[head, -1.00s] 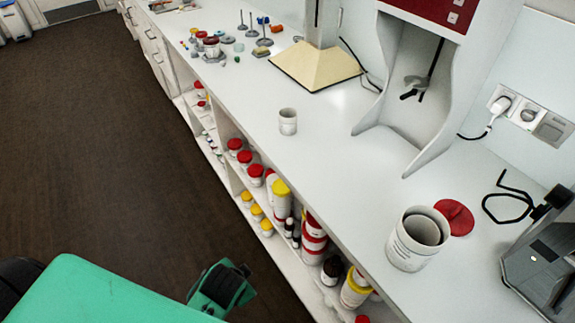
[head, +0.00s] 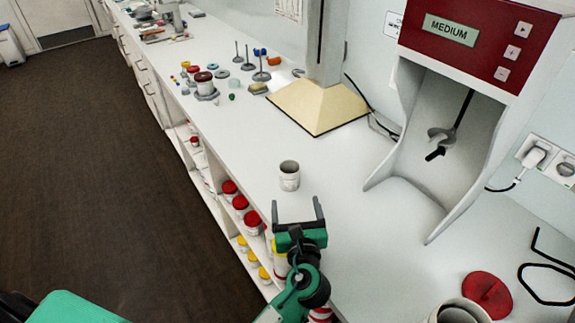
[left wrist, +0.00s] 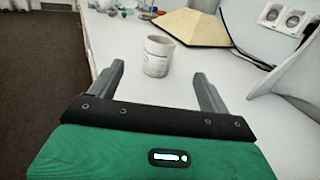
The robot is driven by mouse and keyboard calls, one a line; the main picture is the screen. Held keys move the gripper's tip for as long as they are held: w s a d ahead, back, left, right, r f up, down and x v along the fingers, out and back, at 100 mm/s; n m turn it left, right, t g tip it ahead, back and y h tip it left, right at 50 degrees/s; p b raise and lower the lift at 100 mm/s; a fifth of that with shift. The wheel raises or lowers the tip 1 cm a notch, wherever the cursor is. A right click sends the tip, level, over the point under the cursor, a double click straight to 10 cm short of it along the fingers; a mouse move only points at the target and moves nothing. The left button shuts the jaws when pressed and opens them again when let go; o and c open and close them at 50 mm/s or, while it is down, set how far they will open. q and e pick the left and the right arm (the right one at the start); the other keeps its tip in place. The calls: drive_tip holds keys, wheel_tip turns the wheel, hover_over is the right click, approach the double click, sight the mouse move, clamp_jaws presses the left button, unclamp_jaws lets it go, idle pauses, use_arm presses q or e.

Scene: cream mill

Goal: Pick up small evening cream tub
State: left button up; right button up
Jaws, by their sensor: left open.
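A small white open tub (head: 289,176) with a printed label stands upright on the white counter. It also shows in the left wrist view (left wrist: 157,57), just beyond and between my fingertips. I cannot read its label. My left gripper (head: 298,208) is open and empty in front of the tub, at the counter's front edge. The fingers point towards the tub and do not touch it. In the left wrist view my left gripper (left wrist: 160,82) shows both fingers apart. My right gripper is not in view.
A red and white mixer (head: 460,110) reading MEDIUM stands at the right. A larger white tub (head: 460,312) and a red lid (head: 487,294) sit at the near right. A cream-coloured stand base (head: 318,105) is behind the small tub.

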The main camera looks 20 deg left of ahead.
sight(291, 176)
use_arm(q)
drive_tip(key=shift+w+r, duration=0.15)
drive_tip(key=shift+w, duration=0.25)
drive_tip(key=b+x, duration=0.1)
drive_tip(key=x, duration=0.4)
drive_tip(key=shift+w+a+b, duration=0.2)
drive_tip(key=shift+w+b, duration=0.15)
drive_tip(key=shift+b, duration=0.05)
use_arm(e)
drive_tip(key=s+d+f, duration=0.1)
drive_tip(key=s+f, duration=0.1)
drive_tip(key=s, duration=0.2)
use_arm(q)
drive_tip(key=shift+x, duration=0.9)
drive_tip(key=b+x, duration=0.3)
drive_tip(key=x, duration=0.1)
drive_tip(key=shift+w+a, duration=0.2)
drive_tip(key=shift+w, duration=0.25)
drive_tip(key=c, duration=1.1)
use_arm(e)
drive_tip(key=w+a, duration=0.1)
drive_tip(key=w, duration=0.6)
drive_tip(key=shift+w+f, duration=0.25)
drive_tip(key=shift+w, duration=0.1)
